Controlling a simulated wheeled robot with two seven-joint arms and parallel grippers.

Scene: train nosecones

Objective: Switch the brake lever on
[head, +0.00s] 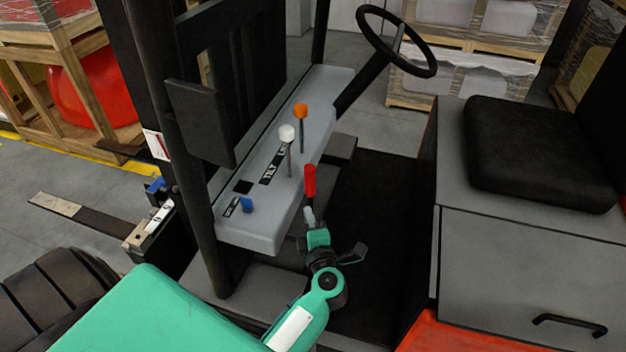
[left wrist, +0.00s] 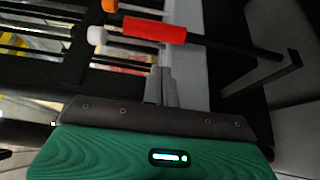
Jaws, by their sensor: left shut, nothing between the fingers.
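The lever with the red grip (head: 309,181), which I take to be the brake lever, stands beside the front console of the forklift. The red grip (left wrist: 154,29) lies across the upper middle of the left wrist view, with its black shaft running right to a dark bracket. My left gripper (head: 309,213) is shut and empty, its grey fingertips close to the lower end of the red grip in the head view. In the left wrist view the fingers (left wrist: 167,80) point at the grip; I cannot tell whether they touch it. My right gripper is out of view.
On the console (head: 255,230) stand a white-knobbed lever (head: 287,134), an orange-knobbed lever (head: 301,112) and a small blue knob (head: 246,205). The steering wheel (head: 397,42) is behind. The black seat (head: 540,155) is at right, with open floor space between it and the console.

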